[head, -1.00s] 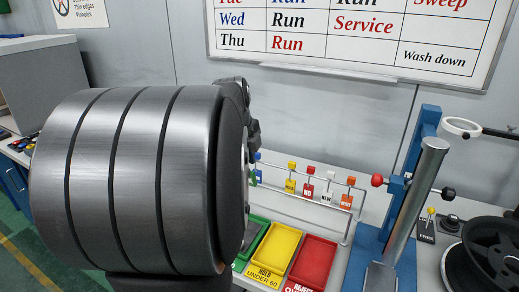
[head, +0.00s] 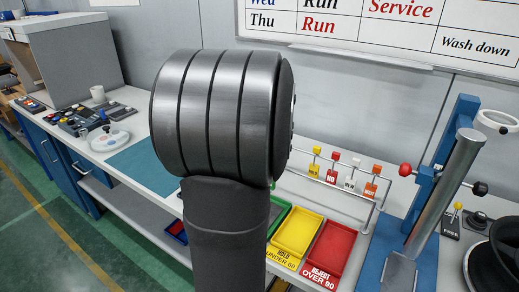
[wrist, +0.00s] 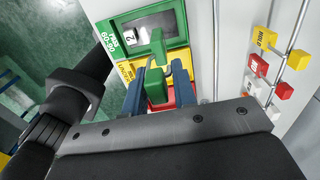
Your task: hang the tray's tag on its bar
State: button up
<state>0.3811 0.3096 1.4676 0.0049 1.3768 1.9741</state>
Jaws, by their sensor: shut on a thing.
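In the wrist view my gripper (wrist: 157,90), with blue fingers, is shut on a green tag (wrist: 157,84). The tag is held above the trays. The green tray (wrist: 181,22) lies beyond it, with a grey item and a small white label reading 2 inside. The bar rack (wrist: 298,28) is to the right, apart from my gripper, with yellow, red and white tags on it. In the head view the rack (head: 358,208) carries yellow, red, white and orange tags. There my arm hides the gripper, the held tag and most of the green tray (head: 281,213).
The yellow tray (head: 318,226) and red tray (head: 349,235) lie in front of the rack. A blue stand with a slanted metal cylinder (head: 443,190) rises to its right. A teal mat (head: 143,166) and a round white dish (head: 109,140) are on the left bench.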

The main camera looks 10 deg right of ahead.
jog(key=shift+w+d+f, duration=0.8)
jog(key=shift+w+d, duration=0.1)
jog(key=shift+d, duration=0.2)
jog(key=shift+w+d+f, duration=0.75)
jog(key=shift+w+d, duration=0.2)
jog(key=shift+d, duration=0.2)
jog(key=shift+w+d+f, duration=0.8)
jog(key=shift+w+d, duration=0.1)
jog(key=shift+d, duration=0.2)
jog(key=shift+s+a+f, duration=0.1)
jog(key=shift+f, duration=1.2)
jog(key=o, duration=1.1)
